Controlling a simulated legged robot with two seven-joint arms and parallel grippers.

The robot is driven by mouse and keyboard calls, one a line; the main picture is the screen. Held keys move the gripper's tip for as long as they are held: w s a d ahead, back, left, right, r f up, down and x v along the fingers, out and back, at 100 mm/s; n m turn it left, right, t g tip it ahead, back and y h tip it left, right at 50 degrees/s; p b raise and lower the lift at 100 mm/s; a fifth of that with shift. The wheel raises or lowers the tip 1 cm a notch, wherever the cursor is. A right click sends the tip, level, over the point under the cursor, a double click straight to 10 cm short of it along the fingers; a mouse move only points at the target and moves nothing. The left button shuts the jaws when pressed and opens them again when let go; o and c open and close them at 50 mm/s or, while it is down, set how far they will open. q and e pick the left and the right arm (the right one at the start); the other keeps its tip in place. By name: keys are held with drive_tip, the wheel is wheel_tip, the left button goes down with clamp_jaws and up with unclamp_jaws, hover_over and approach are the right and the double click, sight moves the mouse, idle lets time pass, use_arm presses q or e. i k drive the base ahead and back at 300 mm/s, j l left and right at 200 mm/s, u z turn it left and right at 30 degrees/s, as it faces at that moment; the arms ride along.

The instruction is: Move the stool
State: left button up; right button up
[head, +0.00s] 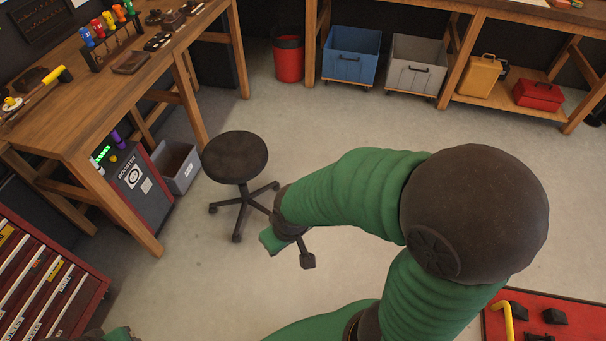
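The stool (235,157) has a round dark seat on a black post and a star-shaped caster base. It stands upright on the floor, left of the picture's middle. My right arm comes in from the right, and its gripper (288,251) is in front and to the right of the stool. Its two fingers look spread apart with nothing between them. The forearm and wrist hide part of the floor near the stool's base; I cannot tell whether they touch it. A small green and dark piece at the bottom left edge looks like my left gripper (118,334), mostly cut off.
A wooden workbench (95,100) with tools is at left, above a grey bin (177,167). A red drawer cabinet (45,280) is at lower left. A red bin (288,59) and blue crate (350,55) line the back. The middle floor is clear.

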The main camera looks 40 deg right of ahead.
sight(237, 157)
drive_tip(key=z, duration=0.65)
drive_tip(key=i+j+z, duration=0.2)
drive_tip(key=i+j, duration=0.15)
drive_tip(key=i+j+z, duration=0.15)
drive_tip(key=i+j, duration=0.25)
drive_tip(key=i+j+z, duration=0.2)
drive_tip(key=i+j, duration=0.2)
drive_tip(key=i+j+z, duration=0.15)
drive_tip(key=i+j, duration=0.2)
drive_tip(key=j, duration=0.25)
